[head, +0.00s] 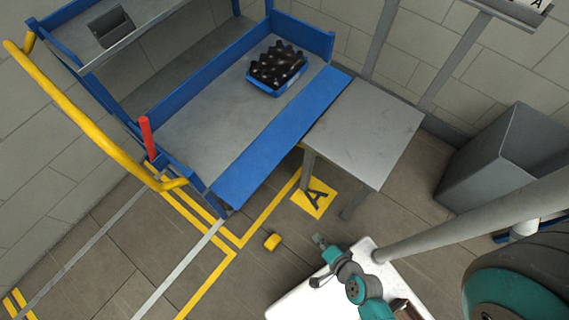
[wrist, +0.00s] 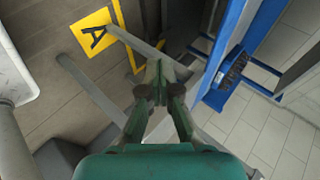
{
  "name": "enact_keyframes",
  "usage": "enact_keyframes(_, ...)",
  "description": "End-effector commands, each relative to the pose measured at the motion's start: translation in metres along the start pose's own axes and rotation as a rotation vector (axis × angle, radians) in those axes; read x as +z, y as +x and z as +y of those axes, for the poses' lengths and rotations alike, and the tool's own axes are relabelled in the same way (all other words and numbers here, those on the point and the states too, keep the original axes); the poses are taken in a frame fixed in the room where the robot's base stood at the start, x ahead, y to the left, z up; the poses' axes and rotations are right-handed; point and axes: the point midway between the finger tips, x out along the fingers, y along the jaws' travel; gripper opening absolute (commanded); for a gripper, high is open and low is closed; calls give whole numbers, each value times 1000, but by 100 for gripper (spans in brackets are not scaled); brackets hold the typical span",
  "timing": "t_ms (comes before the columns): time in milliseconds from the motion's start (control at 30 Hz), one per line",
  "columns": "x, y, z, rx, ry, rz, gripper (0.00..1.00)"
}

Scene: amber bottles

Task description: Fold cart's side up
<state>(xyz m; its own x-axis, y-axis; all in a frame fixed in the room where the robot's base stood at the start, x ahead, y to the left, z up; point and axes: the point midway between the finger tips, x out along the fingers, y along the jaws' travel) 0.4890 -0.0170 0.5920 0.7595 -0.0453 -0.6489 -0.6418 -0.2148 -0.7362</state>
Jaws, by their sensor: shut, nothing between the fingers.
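The cart (head: 190,130) has a blue frame and a grey deck. Its side (head: 265,155) is a long blue panel along the deck's right edge. It lies folded down, roughly flat, next to the grey table. A red handle (head: 147,138) stands at the cart's near left corner. My gripper (head: 319,241) is low in front of the table, apart from the panel. In the wrist view my gripper (wrist: 159,72) has its fingers together and empty. Part of the blue cart (wrist: 228,35) shows beyond them at upper right.
A blue crate of dark bottles (head: 277,69) sits on the deck's far end. A grey table (head: 365,130) stands close beside the panel. A grey bin (head: 500,160) is at right.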

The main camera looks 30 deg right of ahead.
Motion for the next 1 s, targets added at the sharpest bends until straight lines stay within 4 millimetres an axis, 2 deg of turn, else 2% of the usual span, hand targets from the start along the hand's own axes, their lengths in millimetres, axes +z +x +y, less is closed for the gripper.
enact_keyframes(33,-1,24,4,8,115,-19,0)
enact_keyframes(133,0,62,10,23,349,-75,0)
enact_keyframes(267,-7,109,9,26,649,-153,0)
enact_keyframes(367,-19,141,0,15,872,-219,0)
enact_keyframes(500,-47,179,-20,-15,1168,-324,0)
enact_keyframes(633,-79,201,-42,-54,1389,-421,0)
enact_keyframes(800,-109,213,-60,-90,1556,-511,0)
enact_keyframes(1000,-117,219,-67,-101,1603,-542,0)
